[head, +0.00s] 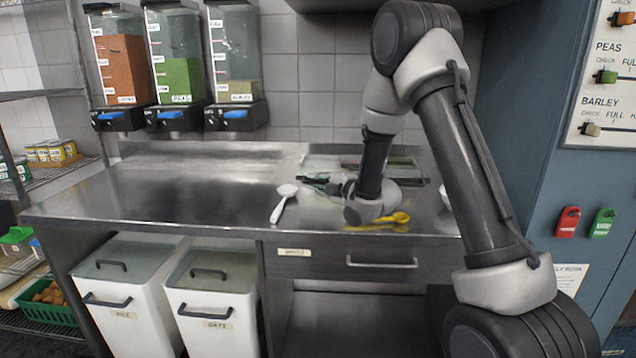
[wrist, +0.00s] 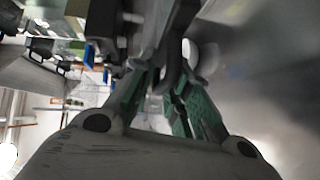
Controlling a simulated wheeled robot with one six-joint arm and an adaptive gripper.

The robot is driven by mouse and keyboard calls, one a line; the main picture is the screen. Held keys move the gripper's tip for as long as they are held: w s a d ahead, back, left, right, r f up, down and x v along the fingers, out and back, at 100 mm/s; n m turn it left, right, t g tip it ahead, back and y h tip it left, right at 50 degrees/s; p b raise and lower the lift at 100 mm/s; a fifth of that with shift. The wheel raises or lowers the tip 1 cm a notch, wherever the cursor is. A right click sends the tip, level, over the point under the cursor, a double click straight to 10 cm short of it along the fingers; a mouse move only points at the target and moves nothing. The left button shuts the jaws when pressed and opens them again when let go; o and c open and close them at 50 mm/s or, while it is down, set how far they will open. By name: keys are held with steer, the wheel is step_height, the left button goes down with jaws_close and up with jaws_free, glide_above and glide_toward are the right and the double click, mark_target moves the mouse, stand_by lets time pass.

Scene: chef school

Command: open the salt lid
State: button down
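No salt label or salt lid can be made out in either view. My gripper (head: 335,188) is low over the steel counter, beside a white spoon or scoop (head: 284,202), with my wrist in front of things behind it. In the wrist view my gripper (wrist: 165,80) shows two fingers with green pads that slant toward each other. A dark shape lies between or just beyond their tips, and I cannot tell whether they grip it. A pale rounded thing (wrist: 190,50) shows beyond the fingers, partly hidden.
A yellow spoon (head: 393,219) lies near the counter's front edge (head: 200,229). A shallow tray (head: 318,163) is behind my wrist. Two lidded white bins (head: 125,305) (head: 212,315) stand below. Dispensers (head: 180,80) hang on the wall. The counter's left part (head: 180,190) is clear.

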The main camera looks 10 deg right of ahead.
steer(key=c, duration=1.6)
jaws_free()
steer(key=shift+s+f, duration=0.15)
steer(key=shift+f, duration=0.4)
steer(key=shift+o, duration=0.4)
steer(key=shift+r, duration=0.1)
steer(key=shift+r, duration=0.15)
steer(key=shift+d, duration=0.1)
steer(key=v, duration=0.7)
steer(key=shift+s, duration=0.1)
